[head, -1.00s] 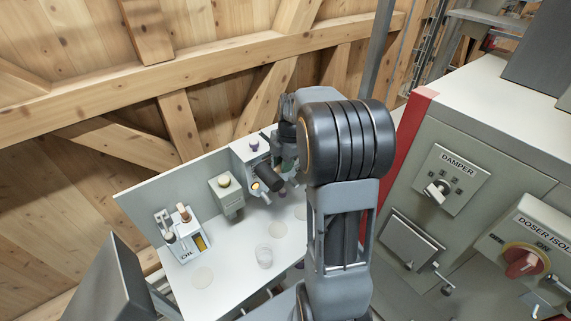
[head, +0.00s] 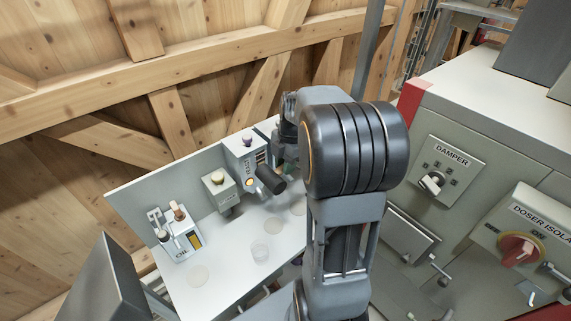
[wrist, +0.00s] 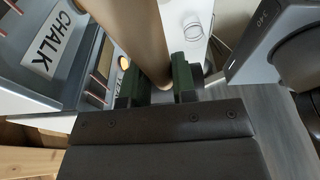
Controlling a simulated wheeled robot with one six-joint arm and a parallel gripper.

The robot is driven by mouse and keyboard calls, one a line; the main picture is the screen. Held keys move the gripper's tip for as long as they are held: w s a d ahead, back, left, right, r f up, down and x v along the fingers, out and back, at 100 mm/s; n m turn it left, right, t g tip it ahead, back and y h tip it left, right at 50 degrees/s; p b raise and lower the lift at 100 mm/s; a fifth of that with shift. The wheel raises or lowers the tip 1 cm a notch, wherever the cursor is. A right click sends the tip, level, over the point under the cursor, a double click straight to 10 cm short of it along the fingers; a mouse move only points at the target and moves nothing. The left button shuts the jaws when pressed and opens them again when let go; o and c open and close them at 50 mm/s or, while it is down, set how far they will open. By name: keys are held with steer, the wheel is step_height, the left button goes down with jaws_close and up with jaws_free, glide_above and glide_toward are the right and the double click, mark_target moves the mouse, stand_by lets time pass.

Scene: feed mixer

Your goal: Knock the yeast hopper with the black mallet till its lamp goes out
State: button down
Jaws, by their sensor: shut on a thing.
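The yeast hopper (head: 240,152) is a pale box at the back of the white bench, its label partly covered. Its lamp (head: 250,184) shows amber, as it also does in the wrist view (wrist: 124,62). The black mallet's dark cylindrical head (head: 271,184) is in front of the hopper, just right of the lamp; I cannot tell whether they touch. In the wrist view, my gripper (wrist: 158,84) is shut on the mallet's tan wooden handle (wrist: 138,32) between green-padded fingers. In the head view my arm hides most of the gripper.
A CHALK sign (wrist: 46,50) shows close by in the wrist view. A grey cabinet with a damper switch (head: 432,182) is right of my arm.

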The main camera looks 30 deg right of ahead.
steer(key=w, duration=0.4)
steer(key=s+b, duration=0.1)
steer(key=s, duration=0.6)
steer(key=shift+s+d, duration=0.15)
steer(key=shift+d, duration=0.05)
